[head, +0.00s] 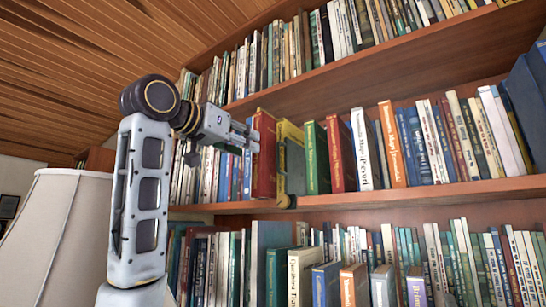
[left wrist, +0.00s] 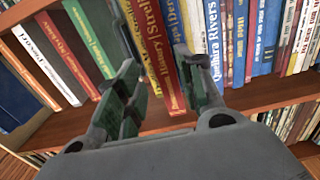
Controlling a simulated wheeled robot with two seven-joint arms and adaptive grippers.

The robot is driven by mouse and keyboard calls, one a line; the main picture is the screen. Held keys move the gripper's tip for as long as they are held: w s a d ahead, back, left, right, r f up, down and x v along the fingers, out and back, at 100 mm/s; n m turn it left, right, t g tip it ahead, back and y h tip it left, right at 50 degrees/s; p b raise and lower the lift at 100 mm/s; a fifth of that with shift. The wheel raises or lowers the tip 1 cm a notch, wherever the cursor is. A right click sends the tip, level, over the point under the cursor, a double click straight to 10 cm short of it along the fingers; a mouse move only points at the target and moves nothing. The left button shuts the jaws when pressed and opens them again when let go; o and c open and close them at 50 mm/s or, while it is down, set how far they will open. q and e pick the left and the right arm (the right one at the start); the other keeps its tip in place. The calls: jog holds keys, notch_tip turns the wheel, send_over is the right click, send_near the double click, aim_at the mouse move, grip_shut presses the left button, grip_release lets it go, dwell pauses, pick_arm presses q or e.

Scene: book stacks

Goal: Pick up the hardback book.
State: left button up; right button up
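A thick red hardback book (head: 264,155) stands upright on the middle shelf and juts out a little from the row. In the left wrist view its red spine with yellow lettering (left wrist: 158,50) lies between my two fingers. My left gripper (head: 246,138) is at the front of this book, reaching in from the left. In the left wrist view the gripper (left wrist: 163,95) is open, with one finger on each side of the spine. Whether the fingers touch the covers I cannot tell. My right gripper is not in view.
A yellow book (head: 291,150) and a green book (head: 317,158) stand close on the right of the red one. Blue books (left wrist: 215,40) stand on its other side. The shelf board (head: 400,197) has a bare front edge. A pale lampshade (head: 55,225) is at the left.

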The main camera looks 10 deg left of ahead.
aim_at(273, 159)
pick_arm(q)
jog(key=p+x, duration=0.1)
jog(key=x, duration=0.3)
jog(key=shift+w, duration=0.15)
jog(key=shift+p+x, duration=1.35)
jog(key=shift+x, duration=1.3)
jog(key=shift+a+f, duration=0.1)
jog(key=shift+a, duration=0.05)
grip_shut()
